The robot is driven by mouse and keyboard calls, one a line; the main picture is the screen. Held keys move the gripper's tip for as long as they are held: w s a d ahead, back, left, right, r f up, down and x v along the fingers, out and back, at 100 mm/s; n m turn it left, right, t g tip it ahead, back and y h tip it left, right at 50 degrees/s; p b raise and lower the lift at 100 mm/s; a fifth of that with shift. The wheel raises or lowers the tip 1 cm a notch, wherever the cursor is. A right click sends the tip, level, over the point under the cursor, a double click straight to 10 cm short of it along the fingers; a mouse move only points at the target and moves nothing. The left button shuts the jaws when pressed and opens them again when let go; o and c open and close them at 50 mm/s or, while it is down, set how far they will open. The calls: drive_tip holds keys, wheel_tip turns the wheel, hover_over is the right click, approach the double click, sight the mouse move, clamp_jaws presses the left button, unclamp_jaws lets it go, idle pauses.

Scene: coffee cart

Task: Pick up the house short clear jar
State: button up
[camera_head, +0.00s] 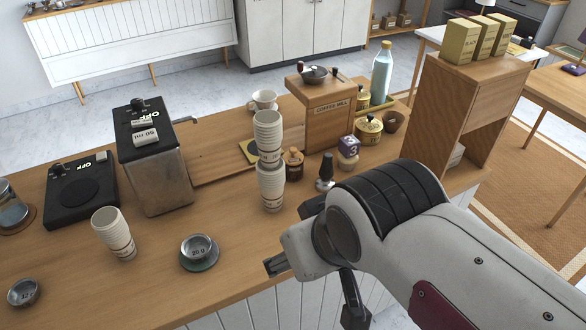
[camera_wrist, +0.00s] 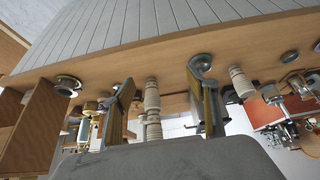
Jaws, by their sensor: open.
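A clear glass jar (camera_head: 12,208) with bluish contents stands on a round wooden base at the counter's far left, cut by the frame edge. I cannot tell whether it is the house short clear jar; no readable label shows. My gripper (camera_head: 305,290) is at the counter's front edge, far to the right of this glass. My arm hides the counter's right front in the head view.
Stacked paper cups (camera_head: 270,185) stand on the counter (camera_head: 225,225) near my gripper. A steel cup (camera_head: 198,247) on a green saucer and another cup stack (camera_head: 114,234) are left. A coffee mill (camera_head: 330,112), a clear bottle (camera_head: 382,72) and a wooden shelf (camera_head: 440,110) are behind.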

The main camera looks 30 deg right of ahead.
drive_tip(key=w+d+r+t+h, duration=0.2)
drive_tip(key=w+d, duration=0.5)
drive_tip(key=w, duration=0.2)
drive_tip(key=w+d+r+t+h, duration=0.1)
drive_tip(key=w+d+r+h, duration=0.15)
drive_tip(key=w+d, duration=0.5)
drive_tip(key=n+t, duration=0.2)
drive_tip(key=t, duration=0.1)
hover_over(329, 164)
drive_tip(key=a, duration=0.3)
drive_tip(key=w+d+f+n+y, duration=0.2)
drive_tip(key=w+d+f+y, duration=0.1)
drive_tip(key=w+f+y, duration=0.4)
drive_tip(key=s+f+y, duration=0.1)
drive_tip(key=f, duration=0.2)
drive_tip(key=s+f+n+y, duration=0.1)
drive_tip(key=s+f, duration=0.1)
drive_tip(key=f, duration=0.2)
drive_tip(key=s+f+n+y, duration=0.1)
drive_tip(key=s+f+y, duration=0.1)
drive_tip(key=f, duration=0.2)
drive_tip(key=shift+a+f, duration=0.1)
drive_tip(key=shift+a, duration=0.05)
drive_tip(key=shift+s+a+f+y, duration=0.15)
drive_tip(key=shift+s+f+y, duration=0.2)
drive_tip(key=shift+s, duration=0.15)
drive_tip(key=shift+w, duration=0.1)
